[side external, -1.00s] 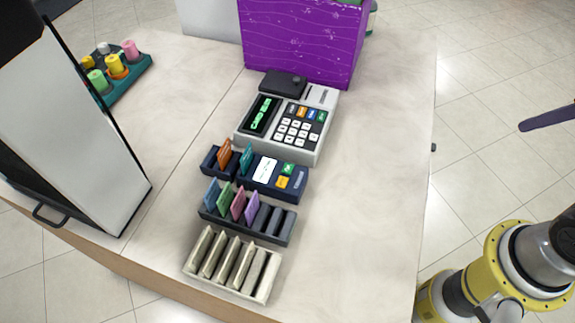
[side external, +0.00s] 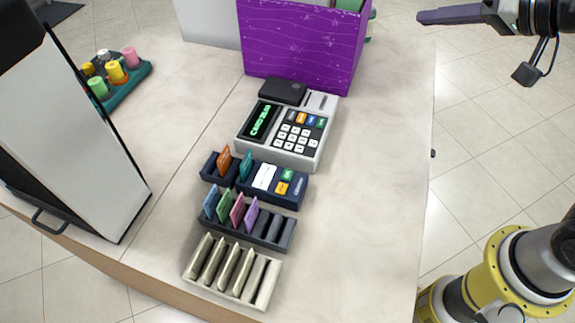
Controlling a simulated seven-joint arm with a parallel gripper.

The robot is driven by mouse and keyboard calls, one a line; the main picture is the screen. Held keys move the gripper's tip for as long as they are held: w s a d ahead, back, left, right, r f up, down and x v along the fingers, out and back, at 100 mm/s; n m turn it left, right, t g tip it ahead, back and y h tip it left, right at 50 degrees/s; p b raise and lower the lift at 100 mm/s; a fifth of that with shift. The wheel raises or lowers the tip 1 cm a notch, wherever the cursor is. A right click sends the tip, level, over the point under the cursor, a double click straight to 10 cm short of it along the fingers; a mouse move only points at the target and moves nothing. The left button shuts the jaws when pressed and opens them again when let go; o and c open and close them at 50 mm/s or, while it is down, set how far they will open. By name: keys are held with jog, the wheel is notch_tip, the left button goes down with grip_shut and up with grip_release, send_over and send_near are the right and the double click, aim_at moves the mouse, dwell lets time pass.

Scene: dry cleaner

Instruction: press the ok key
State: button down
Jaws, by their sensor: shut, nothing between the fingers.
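A grey register (side external: 282,155) with a lit green display stands mid-counter. Its keypad (side external: 296,137) has white number keys, with orange, blue and green keys (side external: 321,122) along the far row. In front of it, a dark blue device (side external: 262,196) has a white label, a green key (side external: 287,174) and a yellow key (side external: 282,188). The key lettering is too small to tell which one reads ok. My gripper (side external: 422,17) is shut and empty at the top right, pointing left, apart from the register and the device.
A purple box (side external: 300,45) stands behind the register, with a small black block (side external: 282,91) between. Card racks (side external: 275,232) and a cream slotted rack (side external: 264,290) lie in front. A tall white panel (side external: 75,140) and a spool tray (side external: 130,84) are left. The counter's right side is clear.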

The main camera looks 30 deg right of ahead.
jog(key=w+a+f+m, duration=0.1)
jog(key=w+a+f, duration=0.2)
jog(key=w+a, duration=0.25)
jog(key=g, duration=0.3)
send_over(291, 178)
notch_tip(291, 178, down, 19)
jog(key=shift+f, duration=0.2)
jog(key=shift+a, duration=0.1)
jog(key=shift+f, duration=4.35)
jog(key=shift+f, duration=0.1)
jog(key=shift+f, duration=0.3)
